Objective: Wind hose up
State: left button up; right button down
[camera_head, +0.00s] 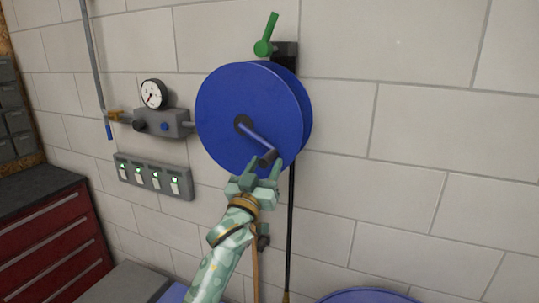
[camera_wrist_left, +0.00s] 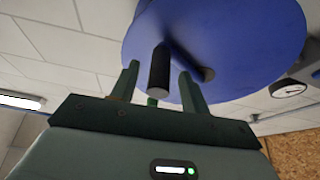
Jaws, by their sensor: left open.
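A blue hose reel (camera_head: 225,95) is mounted on the wall in the head view. Its crank arm (camera_head: 256,136) points down and right from the hub, with a dark handle (camera_head: 267,158) at its end. My left gripper (camera_head: 266,170) is open just below the handle. In the left wrist view, the dark handle (camera_wrist_left: 159,68) stands between the two fingers of the gripper (camera_wrist_left: 158,80), with the reel (camera_wrist_left: 235,40) behind. A black hose (camera_head: 290,220) hangs straight down from the reel. My right gripper is in neither view.
A gauge (camera_head: 153,94) and grey regulator (camera_head: 170,123) sit left of the reel. A switch strip (camera_head: 153,177) is below them. A green lever (camera_head: 265,45) is above the reel. A red drawer cabinet (camera_head: 50,245) stands at left. The wall to the right is bare.

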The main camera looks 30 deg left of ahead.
aim_at(273, 149)
pick_arm(q)
jog(key=x, duration=0.2)
jog(key=shift+w+r, duration=0.1)
jog(key=shift+w, duration=0.2)
jog(key=shift+w+r, duration=0.15)
jog(key=shift+w, duration=0.25)
grip_shut()
